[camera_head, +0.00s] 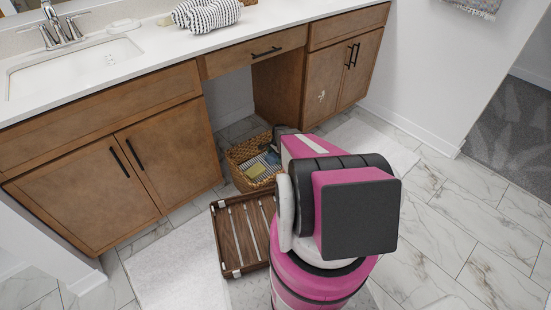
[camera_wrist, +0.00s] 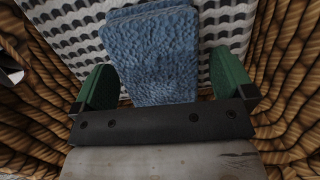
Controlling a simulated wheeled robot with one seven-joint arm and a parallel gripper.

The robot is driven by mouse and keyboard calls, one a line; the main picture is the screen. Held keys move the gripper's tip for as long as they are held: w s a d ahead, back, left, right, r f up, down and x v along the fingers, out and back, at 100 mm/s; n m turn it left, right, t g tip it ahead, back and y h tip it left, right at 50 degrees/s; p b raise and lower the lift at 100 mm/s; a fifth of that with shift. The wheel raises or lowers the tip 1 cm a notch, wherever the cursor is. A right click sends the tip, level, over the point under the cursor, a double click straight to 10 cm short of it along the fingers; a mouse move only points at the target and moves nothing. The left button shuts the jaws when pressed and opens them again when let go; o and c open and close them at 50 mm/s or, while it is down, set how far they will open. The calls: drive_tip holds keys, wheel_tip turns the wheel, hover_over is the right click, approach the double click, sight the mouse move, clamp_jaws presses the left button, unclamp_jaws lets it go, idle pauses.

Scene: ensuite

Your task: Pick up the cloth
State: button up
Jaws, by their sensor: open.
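A folded blue textured cloth (camera_wrist: 152,50) lies in a wicker basket in the wrist view, on top of a black-and-white patterned cloth (camera_wrist: 75,35). My gripper (camera_wrist: 163,64) is open, with one green finger on each side of the blue cloth. Nothing shows as gripped, and I cannot tell whether the fingers touch the cloth. My arm hides part of the basket and my gripper there.
Wicker walls (camera_wrist: 290,95) rise close on both sides of my gripper. A slatted wooden tray (camera_head: 228,240) lies on the floor in front of the basket. Wooden cabinets (camera_head: 105,190) flank the basket's recess. A patterned towel (camera_head: 207,14) lies on the counter. Tiled floor (camera_head: 480,235) at right is clear.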

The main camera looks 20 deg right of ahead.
sight(274, 157)
drive_tip(key=c, duration=1)
drive_tip(key=shift+o, duration=0.2)
drive_tip(key=shift+s+r, duration=0.1)
drive_tip(key=shift+r, duration=1)
drive_tip(key=r, duration=0.1)
drive_tip(key=s+r, duration=0.1)
drive_tip(key=shift+a+r, duration=0.35)
drive_tip(key=s+a+r, duration=0.4)
drive_tip(key=s, duration=0.1)
drive_tip(key=s+a+r, duration=0.2)
drive_tip(key=shift+s+a, duration=0.4)
